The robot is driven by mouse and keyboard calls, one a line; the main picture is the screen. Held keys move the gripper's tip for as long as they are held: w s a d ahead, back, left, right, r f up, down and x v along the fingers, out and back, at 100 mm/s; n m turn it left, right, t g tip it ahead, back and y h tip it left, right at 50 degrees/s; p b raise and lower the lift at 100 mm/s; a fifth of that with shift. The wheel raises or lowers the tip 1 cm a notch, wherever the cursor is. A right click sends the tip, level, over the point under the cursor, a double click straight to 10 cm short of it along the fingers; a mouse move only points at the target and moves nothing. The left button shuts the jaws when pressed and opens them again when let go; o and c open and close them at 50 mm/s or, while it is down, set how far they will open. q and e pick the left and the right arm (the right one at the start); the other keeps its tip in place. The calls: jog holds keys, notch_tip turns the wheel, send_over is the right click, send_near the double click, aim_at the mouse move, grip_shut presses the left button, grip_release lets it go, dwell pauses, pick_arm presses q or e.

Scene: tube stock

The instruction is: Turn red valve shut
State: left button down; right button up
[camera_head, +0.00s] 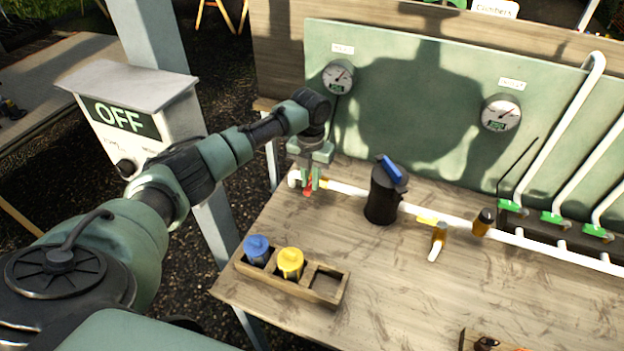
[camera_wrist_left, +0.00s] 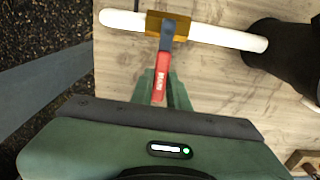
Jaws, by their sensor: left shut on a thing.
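The red valve handle (camera_wrist_left: 160,85) sits on a brass valve body (camera_wrist_left: 181,27) on the white pipe (camera_wrist_left: 225,37). In the left wrist view the handle lies across the pipe's line, pointing toward my gripper. My left gripper (camera_wrist_left: 163,95) is shut on the red handle, one finger on each side. In the head view my left gripper (camera_head: 310,184) reaches down at the pipe's left end, with the red handle (camera_head: 308,188) partly hidden between its fingers. My right gripper is not in view.
A black canister with a blue handle (camera_head: 382,198) stands just right of the valve. A wooden rack (camera_head: 300,289) with blue and yellow caps sits at the front left. Gauges (camera_head: 338,77) hang on the green panel behind.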

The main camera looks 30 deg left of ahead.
aim_at(310, 183)
pick_arm(q)
jog(key=c, duration=1.4)
grip_release()
jog(key=shift+a, duration=0.1)
jog(key=shift+o, duration=0.2)
jog(key=shift+r, duration=0.1)
notch_tip(310, 183, up, 7)
jog(key=shift+f+b, duration=0.1)
jog(key=shift+b, duration=1.05)
jog(key=shift+r, duration=0.4)
